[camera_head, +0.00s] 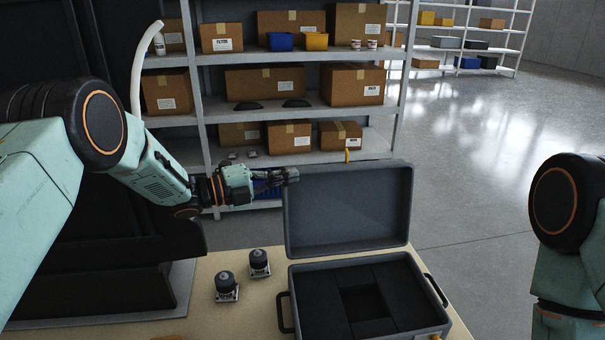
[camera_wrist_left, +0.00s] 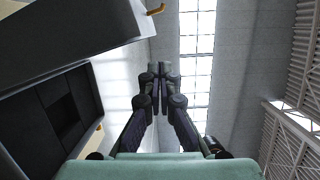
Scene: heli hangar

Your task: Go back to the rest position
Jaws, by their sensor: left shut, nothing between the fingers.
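My left gripper (camera_head: 290,175) is shut and empty. In the head view it points right, just left of the raised lid of the dark grey case. In the left wrist view its fingers (camera_wrist_left: 158,70) are together against the ceiling, with nothing between them. My right arm shows at the right edge of the head view, but its gripper is out of view.
The open case (camera_head: 440,322) stands on a tan table (camera_head: 225,265), its lid (camera_head: 350,205) upright. Two small dark-topped parts stand left of it, one nearer (camera_head: 227,287), one farther (camera_head: 259,262). Behind is a shelf rack (camera_head: 300,57) with cardboard boxes. Open floor lies right.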

